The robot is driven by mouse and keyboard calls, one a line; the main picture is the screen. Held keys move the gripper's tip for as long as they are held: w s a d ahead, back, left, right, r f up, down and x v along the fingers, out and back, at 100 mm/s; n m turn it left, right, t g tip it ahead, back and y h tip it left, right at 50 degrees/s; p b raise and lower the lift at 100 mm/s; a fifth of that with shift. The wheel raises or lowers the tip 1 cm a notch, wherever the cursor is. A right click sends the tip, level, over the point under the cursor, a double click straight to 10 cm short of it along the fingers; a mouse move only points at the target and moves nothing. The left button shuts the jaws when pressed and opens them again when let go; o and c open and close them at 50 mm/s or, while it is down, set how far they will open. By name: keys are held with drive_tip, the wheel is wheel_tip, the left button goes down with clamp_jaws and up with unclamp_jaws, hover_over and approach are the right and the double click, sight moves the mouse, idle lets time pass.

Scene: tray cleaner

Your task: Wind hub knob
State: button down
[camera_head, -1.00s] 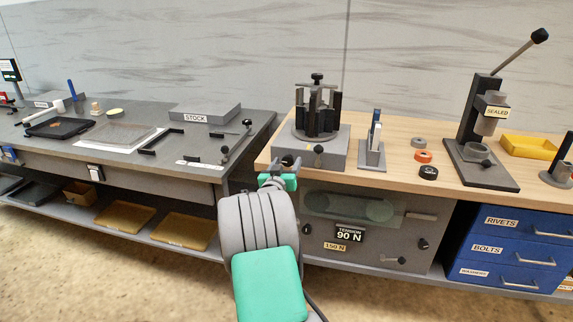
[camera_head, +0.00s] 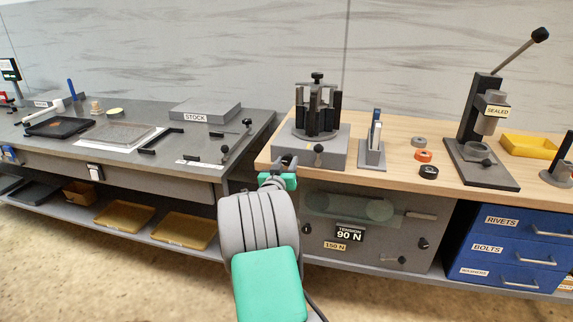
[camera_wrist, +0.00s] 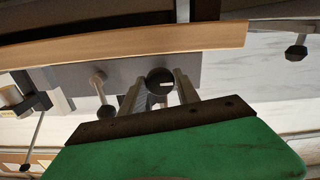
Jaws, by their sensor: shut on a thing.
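The hub knob (camera_wrist: 160,81) is a round dark knob with a short white mark, on the front of the grey base block (camera_head: 335,157). In the wrist view it sits between the two fingers of my gripper (camera_wrist: 160,92), which is shut on it. In the head view my gripper (camera_head: 284,161) is at the left part of the block's front and hides the knob. The hub fixture (camera_head: 317,112), with dark upright posts and a black top knob, stands on the block.
A small ball-ended lever (camera_head: 318,149) projects from the block, close to the right of my gripper. It also shows in the wrist view (camera_wrist: 104,111). The wooden bench edge (camera_wrist: 130,46) is close by. A slotted holder (camera_head: 372,154) and several rings stand farther right.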

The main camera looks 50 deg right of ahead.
drive_tip(key=shift+f+b, duration=0.15)
drive_tip(key=shift+b, duration=0.15)
drive_tip(key=b, duration=0.1)
drive_tip(key=m+b, duration=0.1)
drive_tip(key=b, duration=0.1)
drive_tip(key=shift+f+m, duration=0.25)
drive_tip(key=shift+m, duration=0.05)
drive_tip(key=m+b, duration=0.2)
drive_tip(key=b, duration=0.3)
drive_tip(key=shift+f+b, duration=0.15)
drive_tip(key=shift+b, duration=0.2)
drive_tip(key=m+b, duration=0.5)
drive_tip(key=b, duration=0.3)
drive_tip(key=m+b, duration=0.5)
drive_tip(key=b, duration=0.2)
drive_tip(key=shift+r+b, duration=0.2)
drive_tip(key=shift+b, duration=0.2)
drive_tip(key=m+b, duration=0.3)
drive_tip(key=m, duration=0.1)
drive_tip(key=shift+r+b, duration=0.25)
drive_tip(key=shift+b, duration=0.05)
drive_tip(key=shift+r, duration=0.1)
